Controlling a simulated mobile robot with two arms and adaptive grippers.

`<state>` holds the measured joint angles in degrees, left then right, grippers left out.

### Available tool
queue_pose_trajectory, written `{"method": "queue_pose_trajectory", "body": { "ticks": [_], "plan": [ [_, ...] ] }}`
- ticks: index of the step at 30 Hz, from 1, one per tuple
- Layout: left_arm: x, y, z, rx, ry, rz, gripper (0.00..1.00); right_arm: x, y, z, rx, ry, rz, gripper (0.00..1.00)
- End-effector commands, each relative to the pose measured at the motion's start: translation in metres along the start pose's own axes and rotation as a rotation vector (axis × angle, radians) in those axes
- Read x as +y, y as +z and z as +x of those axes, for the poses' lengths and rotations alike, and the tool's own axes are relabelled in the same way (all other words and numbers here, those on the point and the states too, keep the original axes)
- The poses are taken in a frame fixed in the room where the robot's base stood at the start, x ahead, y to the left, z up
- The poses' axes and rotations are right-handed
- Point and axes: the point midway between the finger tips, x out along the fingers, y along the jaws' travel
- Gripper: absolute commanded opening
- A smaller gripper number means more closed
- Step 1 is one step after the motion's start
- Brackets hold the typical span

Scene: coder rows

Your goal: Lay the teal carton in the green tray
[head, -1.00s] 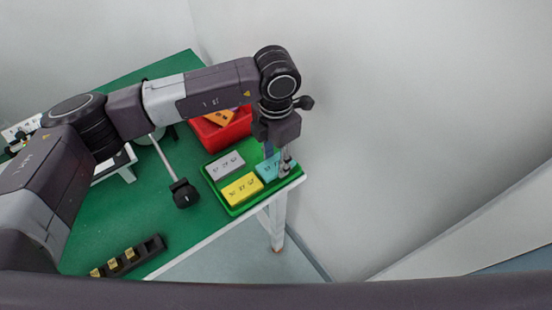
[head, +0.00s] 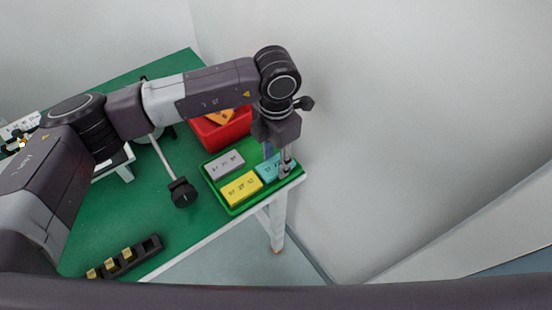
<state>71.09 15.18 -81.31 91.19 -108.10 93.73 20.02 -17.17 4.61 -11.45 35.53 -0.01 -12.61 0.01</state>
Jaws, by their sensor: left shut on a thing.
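The green tray (head: 236,211) stands at the right corner of the green table. The teal carton (head: 268,171) is in the tray's right part, beside a yellow carton (head: 241,188) and near a grey carton (head: 226,164). My left gripper (head: 284,170) points down over the tray's right end and is shut on the teal carton. The fingers hide part of the carton, so I cannot tell whether it rests fully on the tray floor. My right gripper does not show.
A red bin (head: 224,131) with an orange item (head: 217,117) stands behind the tray. A black-headed lamp-like stand (head: 183,193) is left of the tray. A dark rack (head: 126,258) with small yellowish pieces lies near the front edge. The wall is close on the right.

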Motion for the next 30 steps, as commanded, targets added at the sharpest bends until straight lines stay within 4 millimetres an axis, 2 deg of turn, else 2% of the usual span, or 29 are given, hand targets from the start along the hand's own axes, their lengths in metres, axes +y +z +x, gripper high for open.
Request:
{"method": "queue_pose_trajectory", "body": {
  "ticks": [11, 12, 17, 26, 30],
  "plan": [
    [0.000, 0.000, 0.002, 0.000, 0.000, 0.000, 0.21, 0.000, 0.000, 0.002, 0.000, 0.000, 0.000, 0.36],
    [0.000, 0.000, 0.002, 0.000, 0.000, 0.000, 0.40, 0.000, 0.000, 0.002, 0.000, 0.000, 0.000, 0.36],
    [0.000, 0.000, 0.002, 0.000, 0.000, 0.000, 0.56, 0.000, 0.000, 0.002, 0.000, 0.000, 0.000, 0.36],
    [0.000, 0.000, 0.000, 0.000, 0.000, 0.000, 0.56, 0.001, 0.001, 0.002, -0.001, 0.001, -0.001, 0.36],
    [0.001, 0.001, -0.015, -0.002, 0.001, 0.000, 0.56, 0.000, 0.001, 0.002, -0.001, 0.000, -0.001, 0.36]
  ]
}}
